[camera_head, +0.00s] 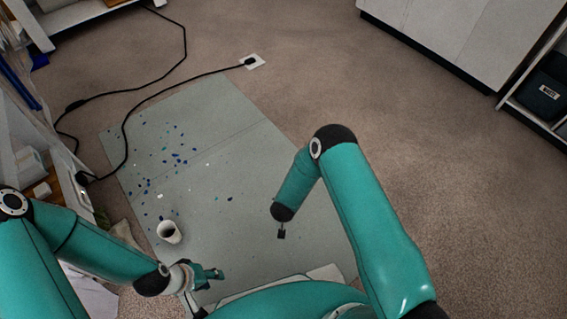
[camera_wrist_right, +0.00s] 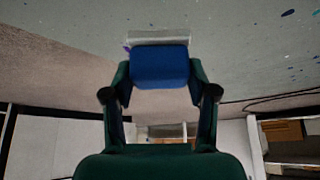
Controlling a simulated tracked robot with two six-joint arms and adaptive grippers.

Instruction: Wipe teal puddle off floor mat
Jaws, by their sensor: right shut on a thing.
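The grey-green floor mat (camera_head: 235,140) lies on the carpet, scattered with small blue, white and teal flecks. A teal fleck (camera_head: 230,198) shows near its middle; I cannot make out a distinct puddle. My right gripper (camera_wrist_right: 160,78) is shut on a blue block (camera_wrist_right: 160,66) with a pale flat edge (camera_wrist_right: 159,37), which faces the mat. In the head view my right wrist hangs over the mat, and its fingers are mostly hidden. My left gripper (camera_head: 211,275) is low over the mat's near left part; whether its fingers are apart is unclear.
A white cup (camera_head: 168,232) stands on the mat's left part, close to my left gripper. A black cable (camera_head: 125,125) crosses the mat's far left corner to a floor socket (camera_head: 252,61). Shelving lines the left, a white cabinet (camera_head: 450,30) the far right. Carpet right of the mat is clear.

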